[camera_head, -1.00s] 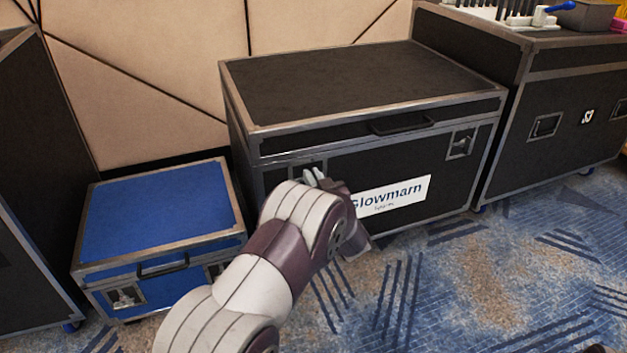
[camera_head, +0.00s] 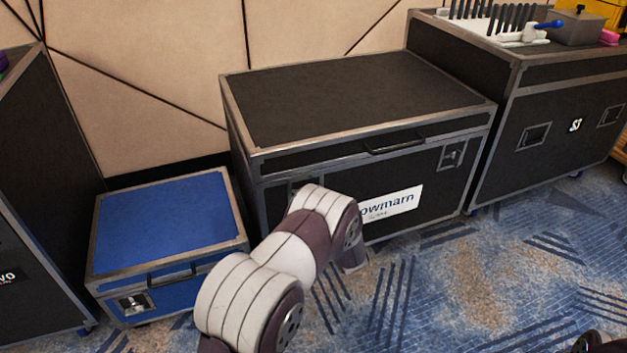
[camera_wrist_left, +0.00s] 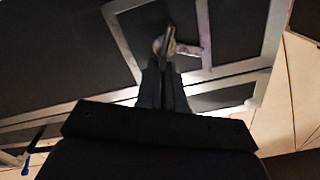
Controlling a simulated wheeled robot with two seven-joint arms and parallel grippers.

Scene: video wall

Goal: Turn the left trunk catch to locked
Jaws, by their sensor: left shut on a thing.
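The black trunk (camera_head: 345,95) with metal edges and a white name label (camera_head: 392,204) stands against the wall, its lid down. Its left catch plate (camera_head: 303,184) shows only at its top edge in the head view, as my left arm covers the rest. In the left wrist view, my left gripper (camera_wrist_left: 167,66) is shut on the small metal turn-piece of the left catch (camera_wrist_left: 164,42). The turn-piece lies nearly in line with the fingers. I cannot read whether it is locked. The right catch (camera_head: 453,155) is in plain view.
A low blue case (camera_head: 165,220) stands left of the trunk, and a tall black case (camera_head: 45,190) beyond it. Another black case (camera_head: 560,105) at the right carries a rack and a grey box (camera_head: 580,27). The patterned carpet (camera_head: 490,270) in front is clear.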

